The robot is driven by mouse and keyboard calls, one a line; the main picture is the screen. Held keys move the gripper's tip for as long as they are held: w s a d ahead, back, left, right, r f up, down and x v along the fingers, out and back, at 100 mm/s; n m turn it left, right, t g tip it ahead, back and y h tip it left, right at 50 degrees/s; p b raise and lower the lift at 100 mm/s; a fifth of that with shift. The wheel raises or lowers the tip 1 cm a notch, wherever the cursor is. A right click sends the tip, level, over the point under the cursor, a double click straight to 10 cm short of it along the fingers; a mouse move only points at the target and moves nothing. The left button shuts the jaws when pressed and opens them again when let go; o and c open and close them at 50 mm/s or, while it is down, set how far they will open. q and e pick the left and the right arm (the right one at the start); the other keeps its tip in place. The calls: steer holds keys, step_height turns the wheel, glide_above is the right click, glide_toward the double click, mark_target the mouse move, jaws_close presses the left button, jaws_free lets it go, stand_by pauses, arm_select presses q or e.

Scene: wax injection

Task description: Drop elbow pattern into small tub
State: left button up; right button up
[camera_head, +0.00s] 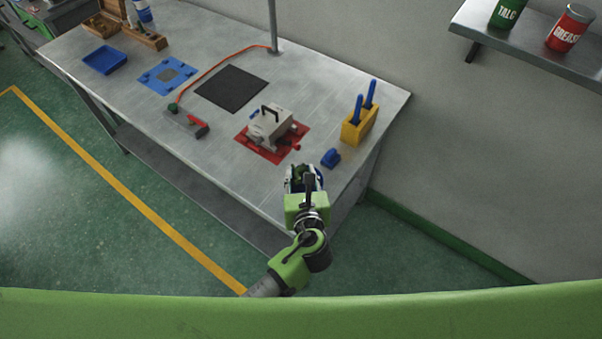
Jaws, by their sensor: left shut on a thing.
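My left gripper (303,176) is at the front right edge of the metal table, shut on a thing. Dark blue (319,178) shows at the right side of its fingers; this looks like part of the elbow pattern, mostly hidden by the gripper, so its shape cannot be told. A shallow blue open tub (104,60) stands at the far left of the table, well away from the gripper. A small blue block-like thing (331,158) lies on the table just beyond the gripper to the right. My right gripper is not in view.
A grey mould or clamp device (270,125) sits on a red mat (259,151). A yellow holder (358,127) with blue-handled tools stands at right. A black mat (231,88), blue mat (167,76), orange hose (222,62) and wooden boxes (144,38) lie farther back. A post (273,25) rises behind.

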arm_select(q)
steer(key=o, duration=1)
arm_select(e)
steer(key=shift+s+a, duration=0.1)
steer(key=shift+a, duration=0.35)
arm_select(q)
steer(key=shift+s+r, duration=0.15)
steer(key=shift+s, duration=0.2)
steer(key=v, duration=1.1)
steer(key=shift+s, duration=0.15)
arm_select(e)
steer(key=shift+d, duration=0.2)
